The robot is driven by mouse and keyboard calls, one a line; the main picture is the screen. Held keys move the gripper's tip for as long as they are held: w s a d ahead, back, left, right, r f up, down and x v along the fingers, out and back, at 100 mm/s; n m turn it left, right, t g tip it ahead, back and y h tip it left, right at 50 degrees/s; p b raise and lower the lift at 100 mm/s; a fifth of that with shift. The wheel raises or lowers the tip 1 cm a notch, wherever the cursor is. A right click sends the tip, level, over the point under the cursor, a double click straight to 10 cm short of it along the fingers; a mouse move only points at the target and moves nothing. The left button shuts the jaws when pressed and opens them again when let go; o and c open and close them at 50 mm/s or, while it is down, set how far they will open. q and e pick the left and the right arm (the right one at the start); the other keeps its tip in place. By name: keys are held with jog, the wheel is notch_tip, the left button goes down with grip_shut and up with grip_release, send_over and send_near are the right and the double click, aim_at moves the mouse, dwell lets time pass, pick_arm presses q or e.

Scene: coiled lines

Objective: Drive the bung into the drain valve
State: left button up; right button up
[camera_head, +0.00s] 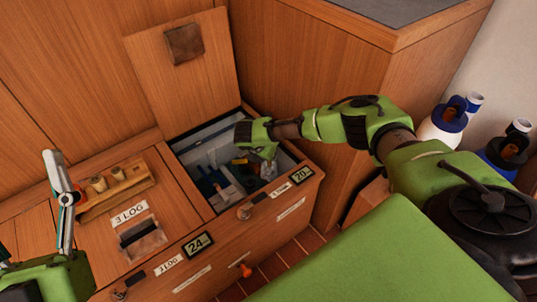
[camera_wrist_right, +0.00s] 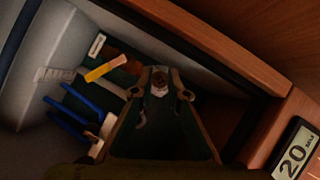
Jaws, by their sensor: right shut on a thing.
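My right gripper (camera_head: 264,152) reaches down into the open locker (camera_head: 190,150). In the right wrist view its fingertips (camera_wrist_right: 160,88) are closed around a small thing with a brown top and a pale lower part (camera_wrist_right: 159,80). I cannot tell whether this is the bung. Two wooden plugs, (camera_head: 98,183) and (camera_head: 118,173), stand in a wooden rack on the closed lid. I cannot identify the drain valve for certain.
The locker holds blue-handled tools (camera_wrist_right: 70,120) and a yellow-and-brown tool (camera_wrist_right: 105,68). Its lid (camera_head: 185,75) stands raised behind. An orange knob (camera_head: 245,270) is low at the front. Bottles (camera_head: 443,122) stand at the right. A green surface (camera_head: 345,255) fills the foreground.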

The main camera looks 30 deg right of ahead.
jog(key=shift+f, duration=0.3)
pick_arm(q)
jog(key=shift+s+a+r+t+h, duration=0.1)
jog(key=shift+s+r+t+h, duration=0.35)
jog(key=shift+s+r, duration=0.35)
pick_arm(e)
jog(key=shift+f, duration=0.2)
pick_arm(q)
jog(key=shift+s, duration=0.15)
